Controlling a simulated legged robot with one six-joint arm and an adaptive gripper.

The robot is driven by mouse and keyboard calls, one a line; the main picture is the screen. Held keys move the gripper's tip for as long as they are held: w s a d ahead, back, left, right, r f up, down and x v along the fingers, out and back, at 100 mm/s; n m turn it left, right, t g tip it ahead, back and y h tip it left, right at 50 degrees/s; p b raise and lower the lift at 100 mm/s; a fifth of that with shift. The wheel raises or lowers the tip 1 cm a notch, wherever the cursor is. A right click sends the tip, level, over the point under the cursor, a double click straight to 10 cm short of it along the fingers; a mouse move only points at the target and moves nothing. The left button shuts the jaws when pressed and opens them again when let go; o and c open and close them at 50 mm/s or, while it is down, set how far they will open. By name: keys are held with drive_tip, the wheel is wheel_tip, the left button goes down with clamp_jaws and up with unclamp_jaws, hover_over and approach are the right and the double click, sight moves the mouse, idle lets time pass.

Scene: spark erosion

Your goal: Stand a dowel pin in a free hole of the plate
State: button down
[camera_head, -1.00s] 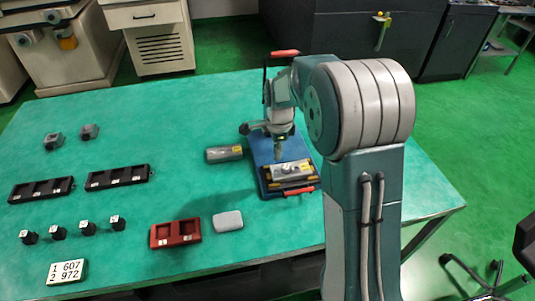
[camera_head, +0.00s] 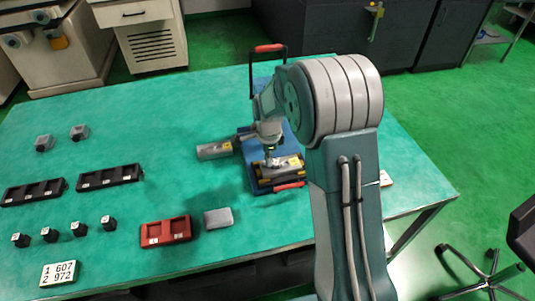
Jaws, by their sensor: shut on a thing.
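The plate (camera_head: 290,166), a silvery metal block with yellow marks, lies in a dark holder on a blue tray (camera_head: 248,152) near the middle of the table. My gripper (camera_head: 269,160) points down over the left part of the plate, with its tip very close to the top face. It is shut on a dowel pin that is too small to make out. I cannot tell whether the pin touches the plate or is in a hole. The holes are not clear at this size, and my gripper hides part of the plate.
A grey cylindrical part (camera_head: 214,151) lies just left of the tray. A red two-pocket tray (camera_head: 166,232) and a grey box (camera_head: 218,218) stand in front. Black trays (camera_head: 108,177) and several small black blocks are at the left. A tall red-topped handle rises behind the tray.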

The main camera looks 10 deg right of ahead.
drive_tip(key=shift+a+f, duration=0.4)
drive_tip(key=shift+a, duration=0.35)
drive_tip(key=shift+d, duration=0.4)
drive_tip(key=shift+f, duration=0.1)
drive_tip(key=c, duration=0.5)
unclamp_jaws()
drive_tip(key=shift+a, duration=0.2)
drive_tip(key=shift+c, duration=0.2)
drive_tip(key=shift+d, duration=0.1)
drive_tip(key=shift+r, duration=0.45)
wheel_tip(320, 180, up, 11)
